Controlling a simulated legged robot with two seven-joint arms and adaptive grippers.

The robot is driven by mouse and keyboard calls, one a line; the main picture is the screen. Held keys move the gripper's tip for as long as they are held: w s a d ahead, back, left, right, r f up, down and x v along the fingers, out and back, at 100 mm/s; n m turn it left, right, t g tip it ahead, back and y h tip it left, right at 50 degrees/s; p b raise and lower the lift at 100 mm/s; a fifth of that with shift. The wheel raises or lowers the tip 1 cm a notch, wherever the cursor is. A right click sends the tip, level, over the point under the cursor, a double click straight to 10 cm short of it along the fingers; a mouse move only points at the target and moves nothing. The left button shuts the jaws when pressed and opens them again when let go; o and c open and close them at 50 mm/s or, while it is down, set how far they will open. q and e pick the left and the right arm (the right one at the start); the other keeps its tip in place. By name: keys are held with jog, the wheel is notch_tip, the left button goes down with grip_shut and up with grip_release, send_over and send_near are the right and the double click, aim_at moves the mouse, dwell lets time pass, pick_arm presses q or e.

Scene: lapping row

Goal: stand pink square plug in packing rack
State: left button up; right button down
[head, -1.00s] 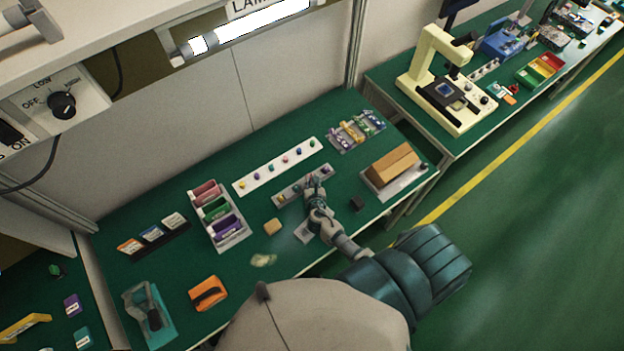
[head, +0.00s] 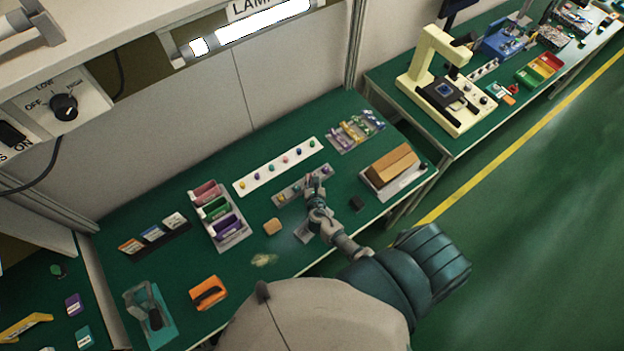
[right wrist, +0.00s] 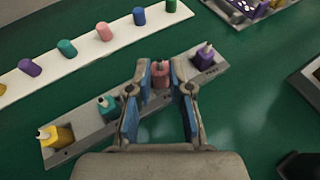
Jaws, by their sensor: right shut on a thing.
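The pink plug (right wrist: 160,75) is between the fingertips of my right gripper (right wrist: 161,72) in the right wrist view. The gripper is shut on it; the fingers hide its sides. It is upright, over or in the grey packing rack (right wrist: 82,128); its base is hidden, so I cannot tell if it is seated. In the rack stand a yellow plug (right wrist: 55,135) and a teal plug (right wrist: 107,103) on the left, and a purple plug (right wrist: 204,50) on the right. In the head view my right gripper (head: 314,183) is at the rack (head: 290,194). My left gripper is not in view.
A white strip (right wrist: 90,52) with several coloured plugs lies behind the rack. A cardboard box (head: 392,163) on a tray is to the right, with a small dark block (head: 356,203) nearer. A tan block (head: 272,227) lies left of my right arm.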

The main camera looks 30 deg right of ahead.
jog(key=shift+a+p, duration=0.1)
jog(key=shift+p, duration=0.35)
dwell(1.1)
jog(key=shift+f+b, duration=0.35)
dwell(0.4)
jog(key=shift+r, duration=0.15)
jog(key=shift+w+r+p, duration=0.1)
jog(key=shift+r+p, duration=0.15)
jog(key=shift+p, duration=0.25)
